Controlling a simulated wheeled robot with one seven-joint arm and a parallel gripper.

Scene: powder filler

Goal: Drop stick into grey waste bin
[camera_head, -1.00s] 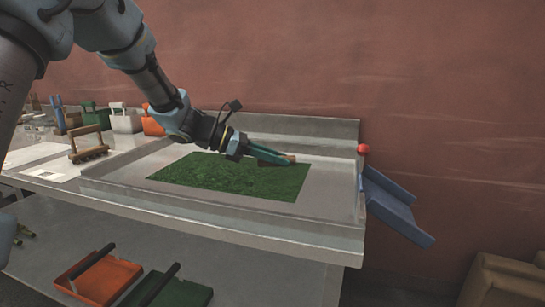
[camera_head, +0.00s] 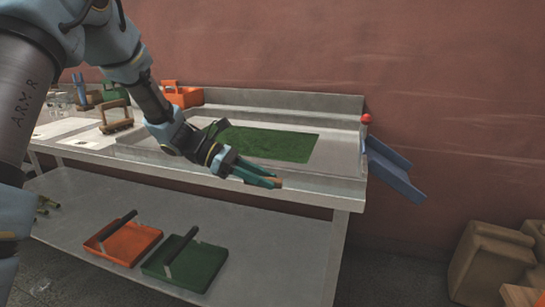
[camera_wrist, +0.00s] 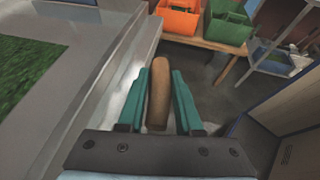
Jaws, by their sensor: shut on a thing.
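My gripper (camera_head: 270,180) is shut on a brown stick (camera_wrist: 158,90), held between its two teal fingers in the wrist view. In the head view only the stick's brown tip (camera_head: 278,181) shows at the fingertips. The gripper is at the front edge of the metal worktable, in front of the tray. I cannot make out a grey waste bin with certainty in either view.
The metal tray (camera_head: 340,186) with a green mat (camera_head: 275,145) is behind the gripper. A blue chute (camera_head: 393,170) is at its right end. Orange (camera_wrist: 180,18) and green bins (camera_wrist: 228,22) stand on a wooden bench. Open floor (camera_wrist: 205,65) lies before it.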

